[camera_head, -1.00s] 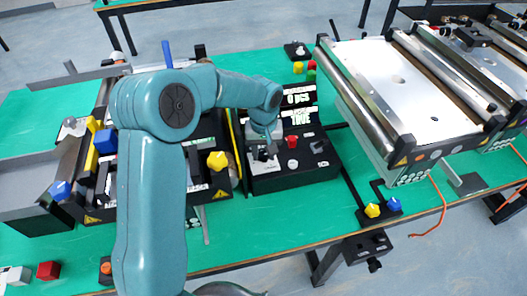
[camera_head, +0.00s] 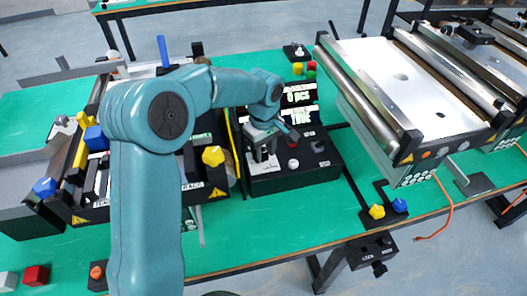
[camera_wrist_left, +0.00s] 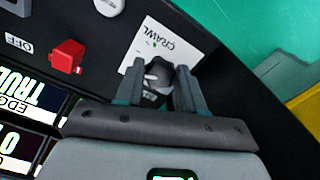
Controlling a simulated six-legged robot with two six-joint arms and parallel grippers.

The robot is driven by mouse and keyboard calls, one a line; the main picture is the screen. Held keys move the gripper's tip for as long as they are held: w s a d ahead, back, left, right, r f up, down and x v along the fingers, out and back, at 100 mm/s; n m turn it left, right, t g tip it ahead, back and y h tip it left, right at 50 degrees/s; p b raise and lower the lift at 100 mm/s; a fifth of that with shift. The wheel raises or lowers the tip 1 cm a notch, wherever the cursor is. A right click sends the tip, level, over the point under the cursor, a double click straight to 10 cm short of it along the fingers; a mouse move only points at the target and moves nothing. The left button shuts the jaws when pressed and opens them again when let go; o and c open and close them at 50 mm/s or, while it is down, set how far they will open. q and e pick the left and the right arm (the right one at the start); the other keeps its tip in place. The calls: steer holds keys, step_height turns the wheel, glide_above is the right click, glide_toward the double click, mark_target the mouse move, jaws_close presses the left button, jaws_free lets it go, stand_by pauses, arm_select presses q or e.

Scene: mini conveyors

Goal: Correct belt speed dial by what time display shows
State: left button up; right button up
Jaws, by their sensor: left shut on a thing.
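A black control box (camera_head: 310,170) stands on the green table, with lit displays (camera_head: 298,98) at its back reading "0 pcs" and "TRUE". In the left wrist view, the dark dial (camera_wrist_left: 154,92) sits beside a white label (camera_wrist_left: 165,42) that reads "CRAWL". My left gripper (camera_wrist_left: 160,82) is shut on this dial, one finger on each side. In the head view, my left gripper (camera_head: 265,160) points down at the left part of the box and hides the dial. The dial's full scale and exact pointing are partly hidden. My right gripper is out of view.
A yellow knob (camera_head: 213,157) is on the machine to the left. A conveyor (camera_head: 400,80) stands to the right. Green table in front of the box is clear.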

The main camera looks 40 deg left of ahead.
mark_target(264, 155)
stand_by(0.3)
arm_select(q)
steer(key=o, duration=1)
steer(key=shift+o, duration=0.2)
step_height(264, 155, up, 16)
steer(key=p, duration=0.1)
steer(key=shift+r, duration=0.2)
